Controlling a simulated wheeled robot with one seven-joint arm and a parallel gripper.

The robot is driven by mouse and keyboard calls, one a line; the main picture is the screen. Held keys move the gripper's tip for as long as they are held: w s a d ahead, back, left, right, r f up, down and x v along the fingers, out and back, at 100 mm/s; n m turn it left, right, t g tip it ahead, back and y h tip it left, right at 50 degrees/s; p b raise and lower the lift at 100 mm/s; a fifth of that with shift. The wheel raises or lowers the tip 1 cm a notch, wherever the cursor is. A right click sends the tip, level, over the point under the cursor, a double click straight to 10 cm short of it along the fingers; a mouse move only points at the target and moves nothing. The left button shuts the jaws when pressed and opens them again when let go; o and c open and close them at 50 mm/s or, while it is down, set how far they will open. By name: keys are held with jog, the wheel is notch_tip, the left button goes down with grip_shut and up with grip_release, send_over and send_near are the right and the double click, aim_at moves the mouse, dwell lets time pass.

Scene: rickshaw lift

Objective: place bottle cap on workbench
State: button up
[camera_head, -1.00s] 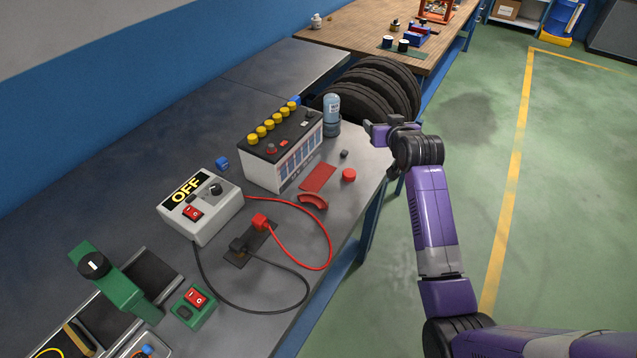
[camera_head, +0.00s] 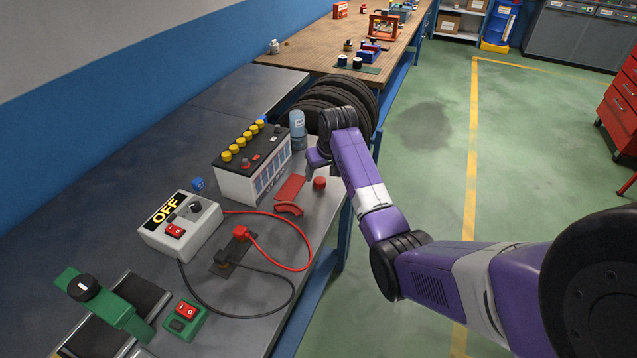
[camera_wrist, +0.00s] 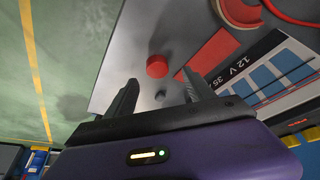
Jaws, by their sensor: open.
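The grey metal workbench (camera_head: 145,160) runs along the blue wall. Near its right edge lies a red round cap (camera_head: 319,183), also in the wrist view (camera_wrist: 157,66). A small dark piece (camera_wrist: 160,95) lies on the bench near it in the wrist view; I cannot tell which of the two is the bottle cap. My arm hides the dark piece in the head view. A blue-grey bottle (camera_head: 297,130) stands beside the battery. My gripper (camera_wrist: 159,80) is open and empty above the bench, with the dark piece seen between its fingers.
A car battery (camera_head: 252,163) with yellow caps stands left of my gripper. A red plate (camera_head: 290,188) and a red curved part (camera_head: 288,209) lie in front of it. Tyres (camera_head: 345,98) stand behind the bottle. The switch box (camera_head: 180,226) and cables lie nearer.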

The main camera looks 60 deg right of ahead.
aim_at(320, 180)
jog(key=shift+p+x, duration=0.4)
jog(key=shift+x, duration=1.95)
jog(key=shift+s+d, duration=0.2)
grip_shut()
